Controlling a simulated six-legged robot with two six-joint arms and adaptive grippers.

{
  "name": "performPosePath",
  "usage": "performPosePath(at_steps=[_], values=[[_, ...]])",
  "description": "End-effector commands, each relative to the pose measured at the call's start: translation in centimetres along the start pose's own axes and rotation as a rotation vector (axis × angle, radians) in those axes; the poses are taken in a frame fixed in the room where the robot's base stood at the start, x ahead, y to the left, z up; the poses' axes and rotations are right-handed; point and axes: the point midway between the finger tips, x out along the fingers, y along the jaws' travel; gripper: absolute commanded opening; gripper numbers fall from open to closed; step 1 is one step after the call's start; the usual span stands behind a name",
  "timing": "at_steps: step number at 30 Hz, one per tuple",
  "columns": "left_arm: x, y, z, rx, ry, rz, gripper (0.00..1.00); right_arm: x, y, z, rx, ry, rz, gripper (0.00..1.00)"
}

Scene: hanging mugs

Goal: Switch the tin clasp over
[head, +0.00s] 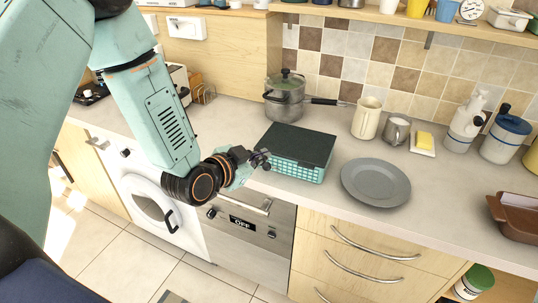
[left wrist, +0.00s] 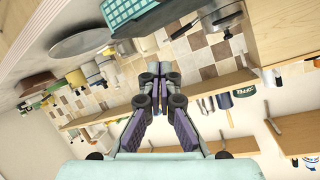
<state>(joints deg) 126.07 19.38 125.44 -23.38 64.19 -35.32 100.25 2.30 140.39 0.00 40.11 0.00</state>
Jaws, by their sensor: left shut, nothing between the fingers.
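The tin (head: 300,144), a box with a dark flat lid and teal checked sides, stands on the counter near its front edge. Its lid looks down on the box. Its clasp is too small to make out. In the left wrist view the teal tin (left wrist: 128,12) shows at the top edge, cut off by the frame. My left gripper (head: 264,159) is shut and empty, just left of the tin's front left corner; I cannot tell whether it touches. It also shows in the left wrist view (left wrist: 153,78). My right gripper is not in view.
A grey plate (head: 375,182) lies right of the tin. A pot (head: 285,100) with a long handle stands behind it. A cream pitcher (head: 366,118), a grey mug (head: 396,130) and a butter dish (head: 423,143) stand back right. Counter left of the tin is clear.

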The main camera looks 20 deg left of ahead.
Motion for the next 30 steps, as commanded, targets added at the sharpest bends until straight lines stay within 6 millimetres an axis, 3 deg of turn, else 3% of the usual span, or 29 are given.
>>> performPosePath(at_steps=[8, 25, 30], values=[[1.4, 0.1, 0.9, 0.06, -0.032, 0.007, 0.0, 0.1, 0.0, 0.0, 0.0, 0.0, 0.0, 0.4], [10.2, 0.2, 1.0, 0.056, -0.028, 0.008, 0.0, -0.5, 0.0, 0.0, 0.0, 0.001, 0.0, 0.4], [9.2, 0.0, 3.4, 0.051, -0.032, 0.007, 0.0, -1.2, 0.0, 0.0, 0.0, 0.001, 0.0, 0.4]])
